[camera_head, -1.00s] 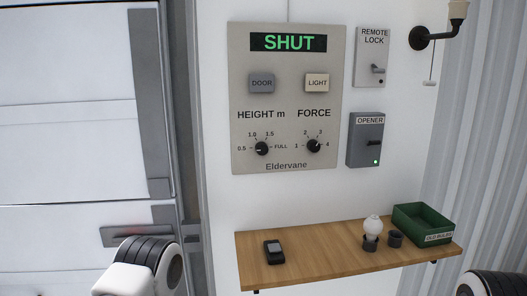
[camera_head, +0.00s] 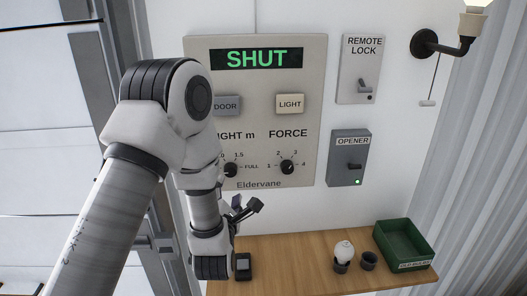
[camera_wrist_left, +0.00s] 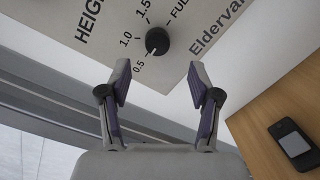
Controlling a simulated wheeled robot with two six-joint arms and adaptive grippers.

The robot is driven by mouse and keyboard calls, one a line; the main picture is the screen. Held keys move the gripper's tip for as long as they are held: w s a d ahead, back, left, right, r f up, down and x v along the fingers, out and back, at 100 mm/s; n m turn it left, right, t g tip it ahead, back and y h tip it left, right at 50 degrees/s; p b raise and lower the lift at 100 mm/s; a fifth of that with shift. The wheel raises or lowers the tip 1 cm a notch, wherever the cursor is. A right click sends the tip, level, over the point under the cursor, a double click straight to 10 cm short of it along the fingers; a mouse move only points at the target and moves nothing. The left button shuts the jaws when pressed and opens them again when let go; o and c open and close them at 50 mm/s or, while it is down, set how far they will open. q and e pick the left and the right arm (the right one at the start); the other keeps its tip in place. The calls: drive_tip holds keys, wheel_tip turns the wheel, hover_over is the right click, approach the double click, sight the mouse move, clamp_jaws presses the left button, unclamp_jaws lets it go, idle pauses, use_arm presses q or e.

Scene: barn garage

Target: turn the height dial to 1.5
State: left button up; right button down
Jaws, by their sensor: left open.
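The height dial (camera_wrist_left: 157,41) is a round black knob on the grey Eldervane panel (camera_wrist_left: 205,22). In the wrist view a small pale mark on its edge seems to face the 0.5 label; the 1.5 label (camera_wrist_left: 144,6) is farther round the scale. In the head view the dial (camera_head: 231,170) is partly hidden behind my left arm. My left gripper (camera_wrist_left: 158,78) is open and empty, its fingertips short of the dial and apart from it. In the head view the gripper (camera_head: 246,208) is below the dial, partly hidden by my wrist. My right gripper is out of view.
The force dial (camera_head: 287,167) is right of the height dial, with light button (camera_head: 290,104) above. A wooden shelf (camera_head: 300,277) below holds a dark handheld device (camera_head: 243,268), a bulb (camera_head: 344,251) and a green box (camera_head: 404,244). The opener box (camera_head: 348,160) is at right.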

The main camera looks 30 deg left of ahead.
sight(230, 174)
use_arm(q)
drive_tip(key=w+a+p, duration=0.3)
drive_tip(key=w, duration=0.1)
drive_tip(key=shift+a+r, duration=0.1)
drive_tip(key=shift+r, duration=0.25)
drive_tip(key=shift+w+a+f+p, duration=0.15)
drive_tip(key=shift+w+a+p, duration=0.1)
drive_tip(key=shift+w, duration=0.35)
drive_tip(key=shift+w+a+f+p, duration=0.15)
drive_tip(key=shift+w+p, duration=0.1)
drive_tip(key=shift+w, duration=0.3)
drive_tip(key=shift+w+d+f, duration=0.1)
drive_tip(key=shift+w, duration=0.1)
drive_tip(key=shift+s, duration=0.1)
drive_tip(key=shift+s, duration=0.1)
drive_tip(key=c, duration=1.2)
